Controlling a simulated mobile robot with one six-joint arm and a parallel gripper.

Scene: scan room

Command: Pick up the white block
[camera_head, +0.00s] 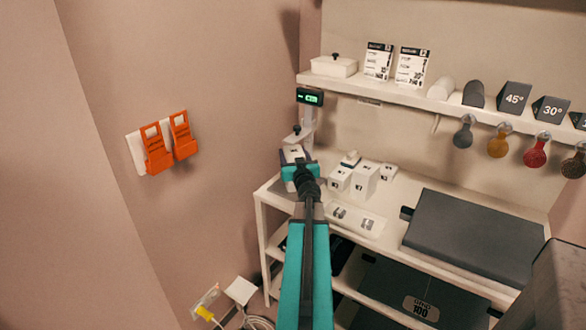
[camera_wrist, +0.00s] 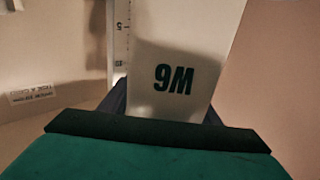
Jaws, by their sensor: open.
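Dark finger parts of my gripper (camera_wrist: 160,108) show at both lower sides of the block, below the lettering. The jaws are open, with the block between or just beyond them; contact cannot be told. In the head view my teal gripper (camera_head: 294,165) is at the left end of the table, and a white block (camera_head: 292,152) shows just past it, partly hidden. More white blocks (camera_head: 364,179) stand on the table to the right.
A stand with a green display (camera_head: 310,96) rises behind the gripper. A white card (camera_head: 356,220) and a dark flat case (camera_head: 458,237) lie on the table (camera_head: 400,195). A shelf (camera_head: 385,95) runs above. Orange holders (camera_head: 157,150) hang on the left wall.

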